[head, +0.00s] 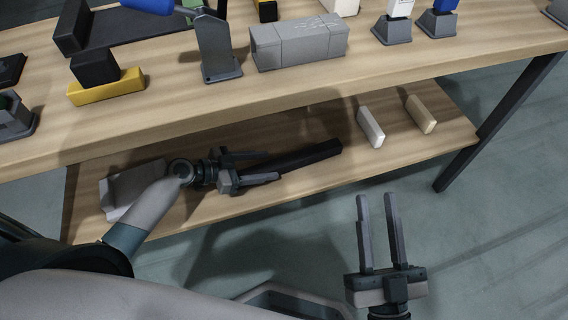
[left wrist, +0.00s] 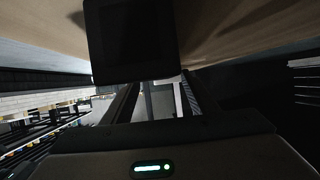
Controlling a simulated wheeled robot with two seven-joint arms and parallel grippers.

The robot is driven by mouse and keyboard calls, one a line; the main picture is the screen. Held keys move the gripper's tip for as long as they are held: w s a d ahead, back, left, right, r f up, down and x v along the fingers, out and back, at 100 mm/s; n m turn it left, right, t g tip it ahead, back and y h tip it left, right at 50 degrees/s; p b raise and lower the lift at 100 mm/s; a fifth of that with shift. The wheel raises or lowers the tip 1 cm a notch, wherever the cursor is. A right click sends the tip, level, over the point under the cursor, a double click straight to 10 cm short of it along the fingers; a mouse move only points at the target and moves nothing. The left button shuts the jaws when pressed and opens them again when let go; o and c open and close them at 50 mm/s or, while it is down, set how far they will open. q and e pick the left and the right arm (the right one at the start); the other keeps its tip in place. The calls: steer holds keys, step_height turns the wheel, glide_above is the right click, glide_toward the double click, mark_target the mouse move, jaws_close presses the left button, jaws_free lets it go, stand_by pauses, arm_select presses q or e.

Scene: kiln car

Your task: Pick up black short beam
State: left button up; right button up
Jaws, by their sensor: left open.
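The black short beam (head: 312,156) lies on the lower shelf, pointing away to the right. My left gripper (head: 275,165) is over the same shelf, with its fingers open at the beam's near end. I cannot tell whether the beam is between the fingers or touches them. In the left wrist view, a large dark block end (left wrist: 133,40), seemingly the beam, stands close in front of the fingers and hides part of them. My right gripper (head: 377,196) is open and empty, in front of the shelf over the floor.
The lower shelf (head: 440,150) also holds a white block (head: 371,128), a tan block (head: 420,114) and a grey block (head: 130,188). The tabletop (head: 200,110) overhangs the shelf and carries grey blocks (head: 298,42), a yellow block (head: 105,87) and stands. A dark table leg (head: 495,125) is at right.

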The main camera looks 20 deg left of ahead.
mark_target(276, 163)
arm_select(q)
steer(key=shift+x, duration=2.6)
steer(key=shift+d+r, duration=0.1)
steer(key=shift+r, duration=0.05)
jaws_close()
steer(key=shift+r, duration=0.15)
